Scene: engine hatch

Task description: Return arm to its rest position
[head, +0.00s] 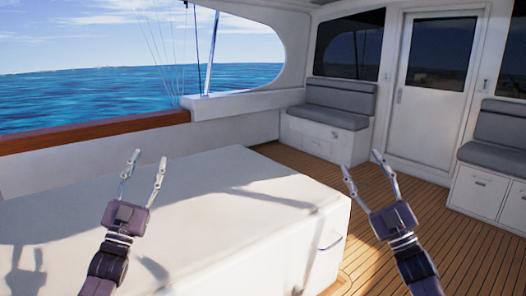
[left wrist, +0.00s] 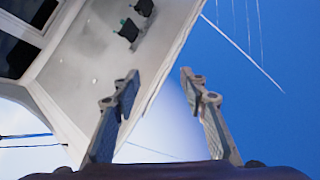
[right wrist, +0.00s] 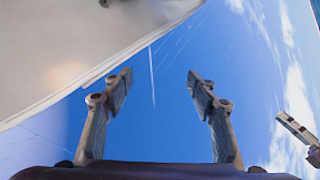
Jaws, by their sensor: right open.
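My left gripper (head: 146,167) is raised in front of the white engine hatch box in the head view, fingers pointing up. It is open and empty; its spread fingers also show in the left wrist view (left wrist: 158,80). My right gripper (head: 363,160) is raised near the box's right end, open and empty, also in the right wrist view (right wrist: 160,80). The white engine hatch (head: 235,205) lies flat and looks closed. A small handle (head: 331,240) is on its right side face. Neither gripper appears to touch anything.
A grey cushioned bench (head: 335,108) stands at the back, beside a white door (head: 433,85). Another bench (head: 497,145) is at the right. The wooden deck (head: 440,230) is clear. A wooden rail (head: 90,132) runs along the left, with sea beyond.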

